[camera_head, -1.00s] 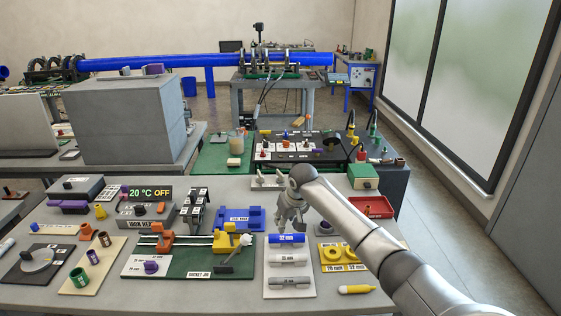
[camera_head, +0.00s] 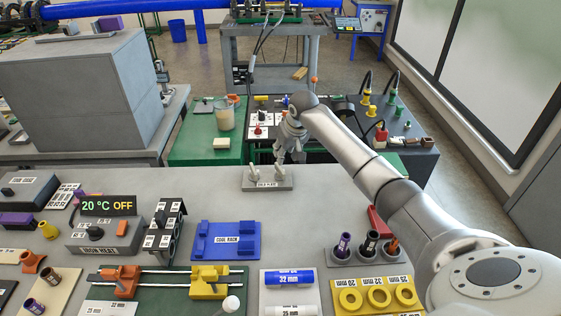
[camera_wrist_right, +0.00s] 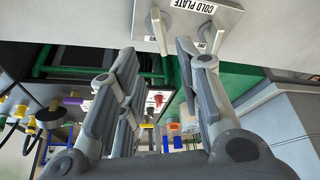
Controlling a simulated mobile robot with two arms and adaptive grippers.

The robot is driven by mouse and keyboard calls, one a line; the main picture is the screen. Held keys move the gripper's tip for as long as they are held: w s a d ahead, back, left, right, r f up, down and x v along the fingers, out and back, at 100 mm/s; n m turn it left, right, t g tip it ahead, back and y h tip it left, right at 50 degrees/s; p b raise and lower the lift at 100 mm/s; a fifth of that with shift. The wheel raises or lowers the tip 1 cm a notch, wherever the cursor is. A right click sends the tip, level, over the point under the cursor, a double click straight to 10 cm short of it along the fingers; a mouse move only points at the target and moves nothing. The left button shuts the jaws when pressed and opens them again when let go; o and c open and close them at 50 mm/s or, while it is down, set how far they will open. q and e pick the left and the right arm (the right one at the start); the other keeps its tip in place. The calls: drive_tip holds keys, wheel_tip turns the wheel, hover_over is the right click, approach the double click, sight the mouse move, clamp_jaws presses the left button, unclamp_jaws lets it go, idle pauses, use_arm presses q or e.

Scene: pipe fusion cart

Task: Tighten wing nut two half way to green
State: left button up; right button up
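No wing nut can be told for sure. A black panel (camera_head: 318,155) beyond the near table bears white cards (camera_head: 262,119) with small coloured parts, too small to identify. The clamp machine (camera_head: 262,14) on the back stand is cut off by the top edge of the head view. My right gripper (camera_head: 290,156) is open and empty above the cold plate (camera_head: 268,184), a grey block with two upright white pegs. In the right wrist view the gripper (camera_wrist_right: 158,58) has spread fingers, with the cold plate (camera_wrist_right: 228,24) beyond them. My left gripper is not in view.
A blue cool rack (camera_head: 226,241), yellow ring tray (camera_head: 373,297) and dark-topped holders (camera_head: 369,243) stand on the near table. A large grey box (camera_head: 80,95) stands left. The aisle at right is clear.

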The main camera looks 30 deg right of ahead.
sight(280, 168)
drive_tip(key=x, duration=1)
drive_tip(key=shift+s+p, duration=0.1)
drive_tip(key=shift+p, duration=0.2)
drive_tip(key=shift+a, duration=0.1)
clamp_jaws()
